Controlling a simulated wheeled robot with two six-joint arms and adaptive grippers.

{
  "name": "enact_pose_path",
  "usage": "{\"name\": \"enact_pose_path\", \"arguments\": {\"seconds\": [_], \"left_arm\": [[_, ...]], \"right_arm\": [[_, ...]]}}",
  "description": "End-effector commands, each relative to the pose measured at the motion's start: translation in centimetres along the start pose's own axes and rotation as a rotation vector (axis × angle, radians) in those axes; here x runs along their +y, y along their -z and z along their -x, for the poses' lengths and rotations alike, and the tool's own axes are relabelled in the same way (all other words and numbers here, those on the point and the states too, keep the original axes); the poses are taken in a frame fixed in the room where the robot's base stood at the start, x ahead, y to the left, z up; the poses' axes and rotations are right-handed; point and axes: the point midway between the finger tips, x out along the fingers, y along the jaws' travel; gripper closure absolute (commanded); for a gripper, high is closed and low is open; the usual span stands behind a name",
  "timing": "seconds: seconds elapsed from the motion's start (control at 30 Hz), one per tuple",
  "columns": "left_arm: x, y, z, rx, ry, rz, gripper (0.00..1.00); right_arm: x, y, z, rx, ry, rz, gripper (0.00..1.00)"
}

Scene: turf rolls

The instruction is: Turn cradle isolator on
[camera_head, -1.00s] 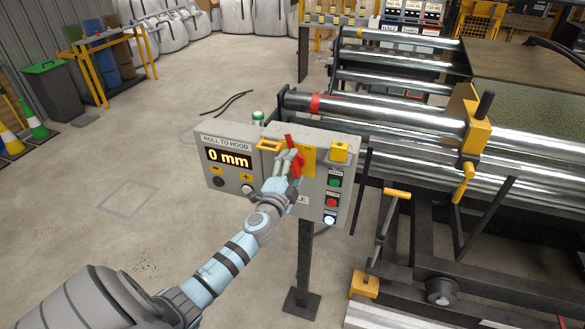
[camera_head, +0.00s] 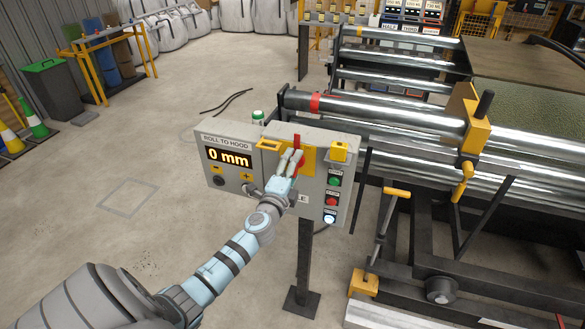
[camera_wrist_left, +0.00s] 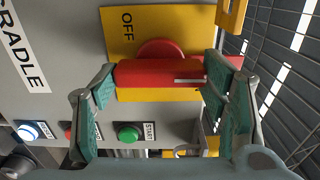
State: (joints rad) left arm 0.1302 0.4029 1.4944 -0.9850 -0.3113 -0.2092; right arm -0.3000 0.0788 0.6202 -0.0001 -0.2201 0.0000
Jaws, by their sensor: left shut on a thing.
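The cradle isolator is a red rotary handle (camera_head: 297,140) on a yellow plate (camera_head: 309,158) on the grey control box (camera_head: 312,207). In the head view the handle stands about upright, partly hidden by my fingers. The left wrist view shows the red handle (camera_wrist_left: 160,74) between the two finger pads, with "OFF" printed on the yellow plate (camera_wrist_left: 118,40) beside it. My left gripper (camera_head: 290,160) is shut on the handle; it also shows in the left wrist view (camera_wrist_left: 158,80). My right gripper is not in view.
Beside the isolator are a green START button (camera_head: 334,180), a red button (camera_head: 331,201) and a lit white-blue lamp (camera_head: 329,218). A display (camera_head: 228,159) reads 0 mm. The steel roller machine (camera_head: 390,112) stands close on the right. The floor at left is open.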

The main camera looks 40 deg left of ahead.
Motion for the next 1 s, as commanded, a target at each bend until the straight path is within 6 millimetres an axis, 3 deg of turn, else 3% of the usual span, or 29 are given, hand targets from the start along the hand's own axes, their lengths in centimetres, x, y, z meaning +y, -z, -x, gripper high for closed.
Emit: {"name": "enact_pose_path", "arguments": {"seconds": [0.07, 0.1, 0.23, 0.63, 1.0], "left_arm": [[0.2, 0.0, 0.1, -0.001, -0.003, -0.004, 0.61], [0.2, 0.0, 0.1, -0.001, -0.003, -0.004, 0.32], [0.1, 0.0, 0.0, 0.0, -0.002, -0.003, 0.13], [0.1, 0.0, 0.9, 0.001, -0.001, -0.003, 0.13], [0.1, 0.0, 10.1, 0.001, -0.003, -0.001, 0.13]], "right_arm": [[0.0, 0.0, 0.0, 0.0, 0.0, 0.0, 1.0], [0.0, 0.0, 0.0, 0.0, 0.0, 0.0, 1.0], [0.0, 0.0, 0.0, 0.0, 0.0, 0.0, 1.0], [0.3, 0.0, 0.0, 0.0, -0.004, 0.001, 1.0], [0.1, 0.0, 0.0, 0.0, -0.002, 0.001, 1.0]]}}
